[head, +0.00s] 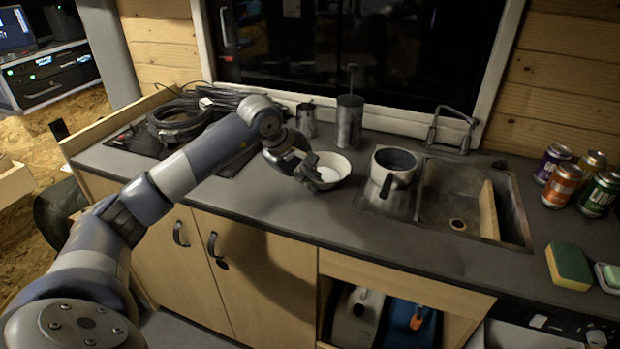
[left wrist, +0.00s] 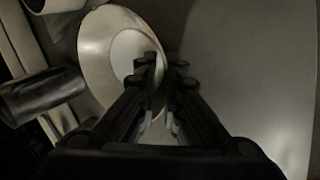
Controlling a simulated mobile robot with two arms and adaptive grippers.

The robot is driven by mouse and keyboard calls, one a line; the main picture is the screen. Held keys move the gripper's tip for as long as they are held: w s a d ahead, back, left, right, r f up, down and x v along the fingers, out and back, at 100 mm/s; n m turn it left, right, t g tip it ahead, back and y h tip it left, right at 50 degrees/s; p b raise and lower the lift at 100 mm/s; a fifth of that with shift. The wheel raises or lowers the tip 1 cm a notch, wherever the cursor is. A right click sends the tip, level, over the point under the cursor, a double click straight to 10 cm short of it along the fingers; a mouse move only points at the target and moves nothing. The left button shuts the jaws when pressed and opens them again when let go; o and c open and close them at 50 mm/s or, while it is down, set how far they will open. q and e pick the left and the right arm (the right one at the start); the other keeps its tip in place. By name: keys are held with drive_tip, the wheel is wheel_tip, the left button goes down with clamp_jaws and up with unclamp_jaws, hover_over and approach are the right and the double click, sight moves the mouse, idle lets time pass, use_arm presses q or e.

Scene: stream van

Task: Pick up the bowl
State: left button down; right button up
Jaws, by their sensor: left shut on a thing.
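The bowl (head: 333,167) is white and shallow and sits on or just above the dark grey counter, below the window. My left gripper (head: 312,176) is at the bowl's left side and is shut on its rim. In the left wrist view the bowl (left wrist: 99,58) lies at upper left, with one finger over its inside and the other outside its wall; the gripper (left wrist: 166,72) pinches the rim between them. I cannot tell whether the bowl touches the counter. My right gripper is not in view.
A metal canister (head: 349,122) and a small metal cup (head: 306,120) stand behind the bowl. A pot (head: 394,168) stands to its right, beside the sink (head: 450,190). Coiled black cables (head: 178,120) lie at left. Several cans (head: 562,184) and a sponge (head: 568,266) are far right.

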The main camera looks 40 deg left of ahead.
use_arm(q)
wheel_tip(320, 180, up, 3)
drive_tip(key=shift+f+p, duration=0.1)
drive_tip(key=shift+p, duration=0.6)
drive_tip(key=shift+s, duration=0.1)
drive_tip(key=s+d+b, duration=0.1)
drive_tip(key=s+d, duration=0.1)
drive_tip(key=s, duration=0.1)
drive_tip(key=s+d+b, duration=0.2)
drive_tip(key=s, duration=0.2)
drive_tip(key=s+d+r+b, duration=0.1)
drive_tip(key=s+d, duration=0.1)
drive_tip(key=s, duration=0.1)
drive_tip(key=shift+s, duration=0.15)
drive_tip(key=shift+s+d+r+b, duration=0.15)
drive_tip(key=shift+s+d+b, duration=0.25)
drive_tip(key=shift+s, duration=0.45)
drive_tip(key=shift+s+d+r+b, duration=0.1)
drive_tip(key=shift+s+d+b, duration=0.1)
drive_tip(key=shift+s+d, duration=0.45)
drive_tip(key=shift+s+a, duration=0.15)
drive_tip(key=shift+s, duration=0.05)
